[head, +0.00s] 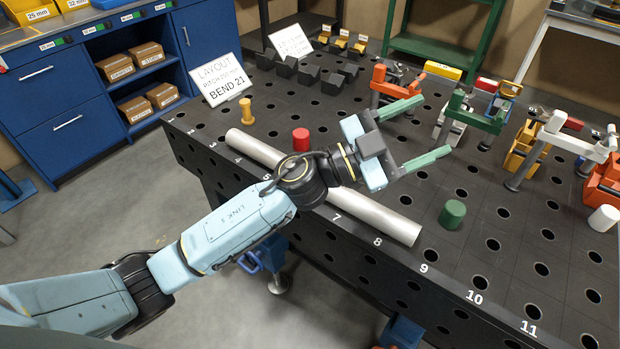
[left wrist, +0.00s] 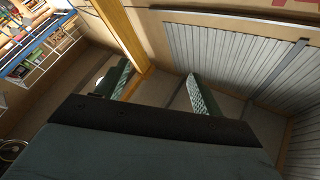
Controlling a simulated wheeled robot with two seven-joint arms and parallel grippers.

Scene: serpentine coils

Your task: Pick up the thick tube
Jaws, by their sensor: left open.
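The thick tube (head: 384,215) is a long pale grey cylinder in the head view. It lies along the near edge of the black perforated table (head: 490,268), from about mark 4 to past mark 8. My left arm crosses above its middle and hides part of it. My left gripper (head: 426,131) is open and empty, its green fingers apart, beyond the tube over the table. The tube is not in that view. My right gripper is not in view.
A red cylinder (head: 301,139) stands behind the tube and a green cylinder (head: 452,214) stands to its right. A yellow peg (head: 246,111) is near the left end. Clamps (head: 470,110) stand at the back right. A sign (head: 221,79) reads BEND 21.

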